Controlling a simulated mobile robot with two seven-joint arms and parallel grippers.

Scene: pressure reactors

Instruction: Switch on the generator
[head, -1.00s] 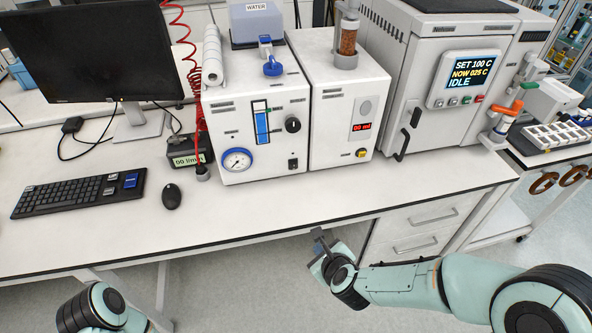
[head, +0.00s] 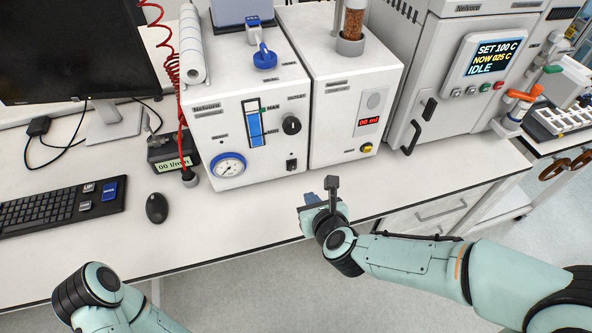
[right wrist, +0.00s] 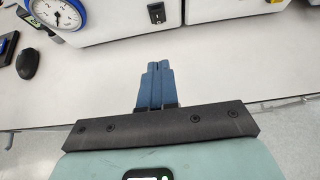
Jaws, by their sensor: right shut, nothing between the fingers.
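The white box unit (head: 230,125) with a water level tube, a blue-rimmed gauge (head: 228,165) and a black knob (head: 291,125) stands on the bench; I take it for the generator. A small black rocker switch (head: 291,164) sits low on its front, right of the gauge; it also shows at the top of the right wrist view (right wrist: 156,12). Its position is too small to tell. My right gripper (head: 322,192) is shut and empty, in front of and below the switch, apart from it. Its blue fingers (right wrist: 156,75) point towards the unit. My left gripper is out of view.
A second white unit (head: 340,110) with a red display and yellow button adjoins on the right. A large reactor cabinet (head: 465,90) reads IDLE. A flow display (head: 172,163), mouse (head: 157,208) and keyboard (head: 60,208) lie left. The front bench strip is clear.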

